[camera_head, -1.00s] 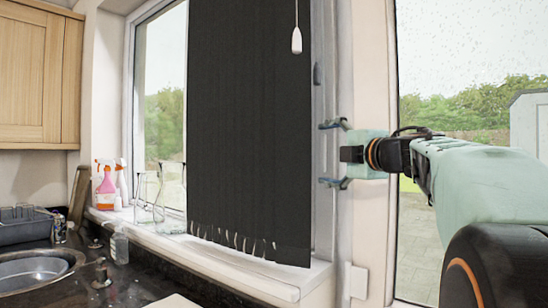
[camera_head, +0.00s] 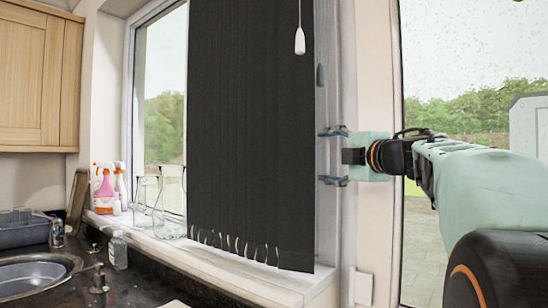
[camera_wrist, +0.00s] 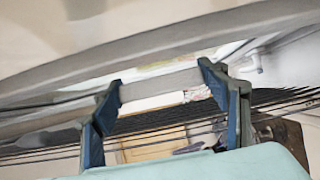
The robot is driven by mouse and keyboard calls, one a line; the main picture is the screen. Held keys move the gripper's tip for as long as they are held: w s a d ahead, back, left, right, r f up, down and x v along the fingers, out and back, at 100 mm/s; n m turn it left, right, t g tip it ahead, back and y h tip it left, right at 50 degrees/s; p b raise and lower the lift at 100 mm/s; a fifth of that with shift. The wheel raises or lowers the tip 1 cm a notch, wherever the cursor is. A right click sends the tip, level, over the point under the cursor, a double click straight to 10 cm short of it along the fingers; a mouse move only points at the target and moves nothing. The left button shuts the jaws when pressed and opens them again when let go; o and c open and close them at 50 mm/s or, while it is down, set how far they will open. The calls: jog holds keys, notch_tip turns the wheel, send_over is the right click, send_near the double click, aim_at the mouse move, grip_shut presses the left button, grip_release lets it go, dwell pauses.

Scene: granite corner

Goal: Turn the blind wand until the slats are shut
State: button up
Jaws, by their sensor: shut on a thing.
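The blind's dark slats (camera_head: 250,120) hang at the window in the head view, their faces forming an almost unbroken dark panel. Small pale gaps and loops show along the bottom hem. My gripper (camera_head: 326,157) is beside the blind's right edge, its blue fingers pointing left, one above the other. In the wrist view the fingers (camera_wrist: 160,86) are shut, with a gap, on a pale grey piece (camera_wrist: 160,85) that I take to be the blind wand. Its outline is hard to tell from the pale strips behind it. I cannot make out the wand in the head view.
A white cord weight (camera_head: 299,41) hangs before the slats. Spray bottles (camera_head: 104,188) and clear glass vessels (camera_head: 158,200) stand on the white sill (camera_head: 225,268). A sink (camera_head: 38,272) is at lower left. A white wall edge is close by my gripper.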

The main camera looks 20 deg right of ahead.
jog(key=shift+r+h, duration=0.15)
jog(key=shift+h, duration=0.15)
jog(key=shift+a+m+h+p, duration=0.1)
jog(key=shift+m+h+p, duration=0.2)
jog(key=shift+m+p, duration=0.15)
jog(key=shift+h, duration=0.3)
jog(key=shift+m, duration=0.25)
jog(key=o, duration=1.2)
jog(key=shift+c, duration=0.2)
